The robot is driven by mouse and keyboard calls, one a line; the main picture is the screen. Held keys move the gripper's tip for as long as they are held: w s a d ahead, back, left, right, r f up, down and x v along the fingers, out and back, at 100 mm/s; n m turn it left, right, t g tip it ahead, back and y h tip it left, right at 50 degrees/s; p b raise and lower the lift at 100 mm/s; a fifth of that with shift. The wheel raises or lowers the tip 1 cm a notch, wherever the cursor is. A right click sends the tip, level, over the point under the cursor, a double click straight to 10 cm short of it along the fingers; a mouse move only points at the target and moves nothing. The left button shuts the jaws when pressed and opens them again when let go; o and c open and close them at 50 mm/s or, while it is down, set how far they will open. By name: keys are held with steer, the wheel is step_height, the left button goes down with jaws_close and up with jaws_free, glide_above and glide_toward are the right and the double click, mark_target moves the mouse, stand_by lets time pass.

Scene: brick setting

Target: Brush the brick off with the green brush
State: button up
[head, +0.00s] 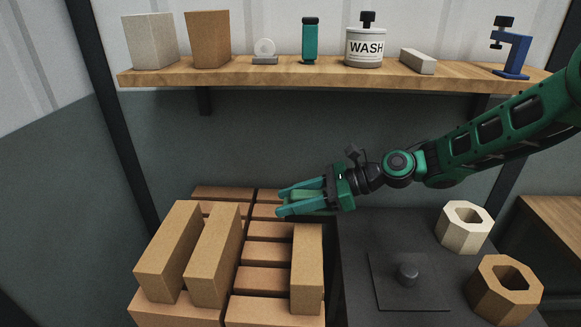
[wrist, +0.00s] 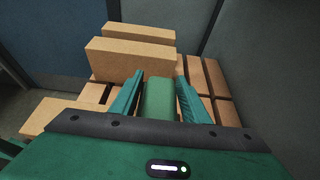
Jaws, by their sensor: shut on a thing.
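My gripper (head: 281,200) reaches in from the right and points left above the back of the brick stack. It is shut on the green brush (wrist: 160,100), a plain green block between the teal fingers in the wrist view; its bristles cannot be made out. In the head view the brush shows as a paler green strip between the fingers. Tan bricks stand on the stack: two side by side at the left (head: 168,250) (head: 215,255) and one at the right (head: 307,270), in front of and below my gripper. Which brick the task means I cannot tell.
Reddish bricks (head: 262,279) form the stack below. A dark bench (head: 400,240) at right holds a plate with a knob (head: 408,273) and two hexagonal blocks (head: 465,227) (head: 504,290).

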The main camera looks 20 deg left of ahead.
steer(key=shift+w, duration=0.4)
steer(key=shift+w+r, duration=0.2)
steer(key=shift+s+d+r, duration=0.1)
steer(key=shift+r, duration=0.85)
step_height(320, 180, up, 2)
steer(key=shift+r, duration=0.1)
steer(key=shift+s+a+r, duration=0.1)
steer(key=shift+a+r, duration=0.1)
steer(key=shift+r, duration=1.55)
